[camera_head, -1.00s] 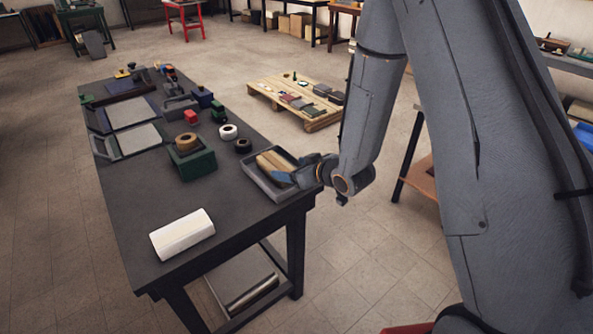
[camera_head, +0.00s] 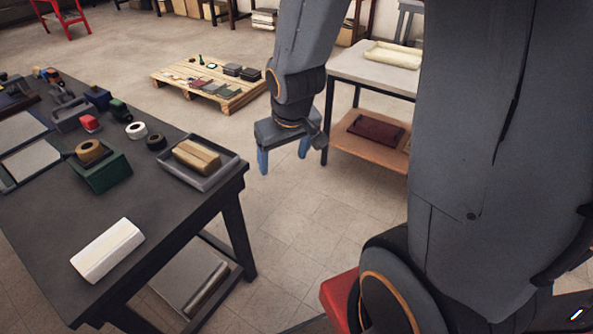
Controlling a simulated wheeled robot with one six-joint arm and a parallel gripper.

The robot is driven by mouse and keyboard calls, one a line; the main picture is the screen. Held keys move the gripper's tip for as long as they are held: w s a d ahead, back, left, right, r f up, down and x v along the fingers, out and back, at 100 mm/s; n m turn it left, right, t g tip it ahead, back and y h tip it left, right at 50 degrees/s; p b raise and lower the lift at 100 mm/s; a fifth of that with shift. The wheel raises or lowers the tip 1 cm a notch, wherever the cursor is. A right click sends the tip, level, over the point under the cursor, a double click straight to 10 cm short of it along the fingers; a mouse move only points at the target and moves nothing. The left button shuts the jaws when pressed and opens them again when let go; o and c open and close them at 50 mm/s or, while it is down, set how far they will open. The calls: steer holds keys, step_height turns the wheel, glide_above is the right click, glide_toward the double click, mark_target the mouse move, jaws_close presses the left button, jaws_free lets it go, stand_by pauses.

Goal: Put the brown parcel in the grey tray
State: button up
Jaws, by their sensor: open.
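The brown parcel (camera_head: 196,157) lies inside the grey tray (camera_head: 207,184), near the right edge of the dark table. It appears to rest on the tray's floor, with the tray walls around it. My gripper (camera_head: 283,163) hangs in the air to the right of the table, apart from the tray and parcel. Its blue fingers point down, spread open, with nothing between them.
A white block (camera_head: 108,250) lies at the table's front. A green box (camera_head: 103,173) holding a tan roll (camera_head: 89,151), a white roll (camera_head: 136,130) and a black roll (camera_head: 156,141) are left of the tray. A pallet (camera_head: 209,85) and a side table (camera_head: 372,70) stand behind.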

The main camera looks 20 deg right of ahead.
steer(key=s+r+m+g, duration=0.1)
steer(key=s+r+g, duration=0.1)
steer(key=s, duration=0.6)
steer(key=shift+r+g, duration=0.15)
steer(key=shift+g, duration=0.15)
stand_by(0.6)
